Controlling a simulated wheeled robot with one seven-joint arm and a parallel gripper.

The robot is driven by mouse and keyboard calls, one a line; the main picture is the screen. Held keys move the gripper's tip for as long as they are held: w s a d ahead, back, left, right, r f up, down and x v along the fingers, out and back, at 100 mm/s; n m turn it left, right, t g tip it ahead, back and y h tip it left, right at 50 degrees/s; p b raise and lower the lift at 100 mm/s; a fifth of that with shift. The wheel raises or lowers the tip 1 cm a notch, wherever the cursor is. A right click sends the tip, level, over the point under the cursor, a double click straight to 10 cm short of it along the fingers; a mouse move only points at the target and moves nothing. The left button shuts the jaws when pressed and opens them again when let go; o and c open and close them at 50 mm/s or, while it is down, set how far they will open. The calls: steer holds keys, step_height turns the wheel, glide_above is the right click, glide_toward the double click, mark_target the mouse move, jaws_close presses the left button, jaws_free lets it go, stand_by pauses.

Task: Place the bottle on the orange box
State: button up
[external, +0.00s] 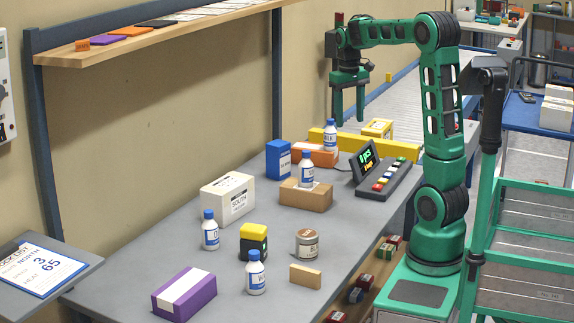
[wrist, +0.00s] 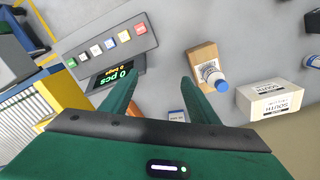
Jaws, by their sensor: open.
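The orange box (external: 303,158) lies toward the back of the grey table in the external view. A white bottle with a blue cap and blue label (external: 330,136) stands upright at its right end and appears to rest on its top. My gripper (external: 349,119) is open and empty, raised above and slightly right of that bottle, apart from it. A similar bottle (external: 306,172) stands on a brown carton (external: 308,199); others stand at the front (external: 210,232) (external: 255,273).
A display with a button panel (external: 388,182) is right of the brown carton. A blue box (external: 278,159) adjoins the orange box's left. A yellow beam (external: 370,145) lies behind.

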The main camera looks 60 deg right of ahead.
steer(key=s+a+f, duration=0.5)
steer(key=s+a, duration=0.2)
steer(key=s, duration=0.4)
steer(key=s+a+f, duration=0.5)
steer(key=s+a, duration=0.3)
steer(key=s, duration=0.2)
steer(key=shift+s+f+y, duration=0.3)
steer(key=shift+s+f, duration=0.05)
steer(key=shift+w, duration=0.15)
